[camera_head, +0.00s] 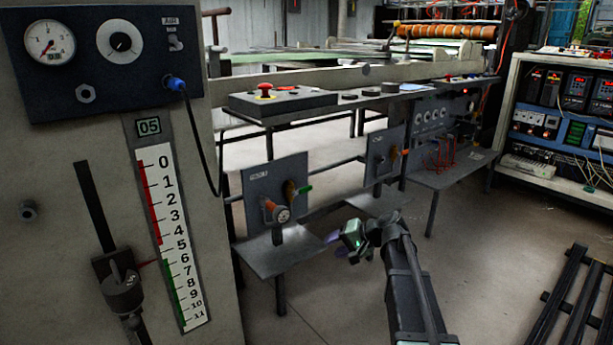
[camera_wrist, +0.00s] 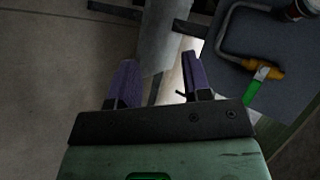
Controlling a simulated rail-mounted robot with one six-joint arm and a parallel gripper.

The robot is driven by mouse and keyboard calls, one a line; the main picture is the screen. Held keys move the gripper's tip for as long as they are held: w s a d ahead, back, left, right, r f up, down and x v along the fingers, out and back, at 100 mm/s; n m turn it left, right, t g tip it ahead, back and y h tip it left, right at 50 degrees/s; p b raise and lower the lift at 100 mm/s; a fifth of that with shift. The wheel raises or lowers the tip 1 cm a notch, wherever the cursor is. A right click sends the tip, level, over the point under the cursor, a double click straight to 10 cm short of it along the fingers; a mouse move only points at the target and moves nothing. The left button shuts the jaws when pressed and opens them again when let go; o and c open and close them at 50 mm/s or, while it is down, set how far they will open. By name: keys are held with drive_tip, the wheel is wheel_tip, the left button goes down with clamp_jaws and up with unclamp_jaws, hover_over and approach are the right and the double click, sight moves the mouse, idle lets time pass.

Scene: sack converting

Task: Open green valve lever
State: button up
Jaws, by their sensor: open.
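The green valve lever (camera_head: 303,190) sticks out to the right from a yellow valve body (camera_head: 291,192) on a grey upright panel (camera_head: 262,186). In the wrist view the green lever (camera_wrist: 256,94) lies at the right, beside the yellow valve part (camera_wrist: 264,68) and a bent grey pipe (camera_wrist: 232,28). My gripper (camera_head: 340,244) is in front of, below and to the right of the lever in the head view. In the wrist view its two purple fingers (camera_wrist: 156,82) are apart, with nothing held between them. The lever lies outside the fingers, to their right, and is not touched.
An orange-ended round fitting (camera_head: 277,211) sits on the same panel, left of the lever. A grey shelf plate (camera_head: 275,255) juts out below. A second grey panel (camera_head: 384,155) stands farther right. A pallet (camera_head: 572,305) lies at far right.

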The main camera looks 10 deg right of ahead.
sight(308, 189)
drive_tip(key=w+d+r+m+t+y, duration=0.35)
drive_tip(key=w+r+t, duration=0.25)
drive_tip(key=w+r, duration=0.35)
drive_tip(key=shift+y, duration=0.35)
drive_tip(key=x, duration=1.1)
drive_tip(key=shift+s+a+r, duration=0.2)
drive_tip(key=shift+s+a, duration=0.1)
drive_tip(key=shift+a, duration=0.1)
clamp_jaws()
